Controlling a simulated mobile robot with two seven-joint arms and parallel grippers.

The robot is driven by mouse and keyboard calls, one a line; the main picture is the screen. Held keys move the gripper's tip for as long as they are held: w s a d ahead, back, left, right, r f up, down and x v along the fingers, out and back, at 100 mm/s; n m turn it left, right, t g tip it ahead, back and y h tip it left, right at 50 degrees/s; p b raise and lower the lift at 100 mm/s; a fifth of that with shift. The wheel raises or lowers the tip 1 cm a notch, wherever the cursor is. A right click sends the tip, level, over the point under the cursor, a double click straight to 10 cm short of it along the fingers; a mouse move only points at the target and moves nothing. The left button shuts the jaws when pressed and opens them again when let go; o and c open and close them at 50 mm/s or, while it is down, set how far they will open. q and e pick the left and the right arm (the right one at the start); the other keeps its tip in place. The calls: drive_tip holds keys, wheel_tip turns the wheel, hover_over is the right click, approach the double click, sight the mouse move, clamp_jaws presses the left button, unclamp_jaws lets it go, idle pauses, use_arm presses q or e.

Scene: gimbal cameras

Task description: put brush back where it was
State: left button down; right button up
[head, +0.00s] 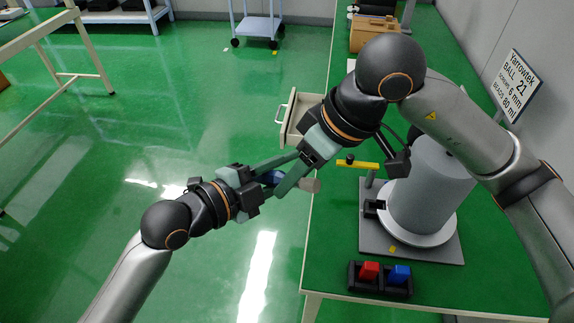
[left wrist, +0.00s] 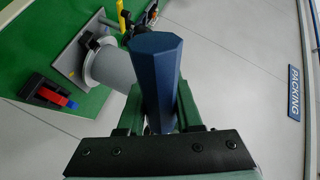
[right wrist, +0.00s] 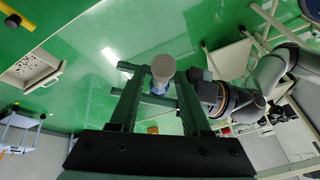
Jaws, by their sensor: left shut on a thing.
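The brush (head: 310,185) has a blue handle and a pale grey-brown round end. My right gripper (head: 268,180) reaches down to the same spot. In the right wrist view its two fingers (right wrist: 158,100) stand apart, with the brush's round end (right wrist: 163,66) showing between them. I cannot tell whether they touch it. The two grippers' fingers overlap in the head view and partly hide the handle.
On the green table, a grey cylinder (head: 428,190) stands on a round base and grey plate. A black holder (head: 380,290) with red and blue blocks is at the front. A yellow bar (head: 357,164) is behind it. An open drawer (head: 290,125) juts from the table's left side.

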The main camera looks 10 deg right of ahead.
drive_tip(key=shift+o, duration=0.5)
drive_tip(key=shift+f, duration=0.1)
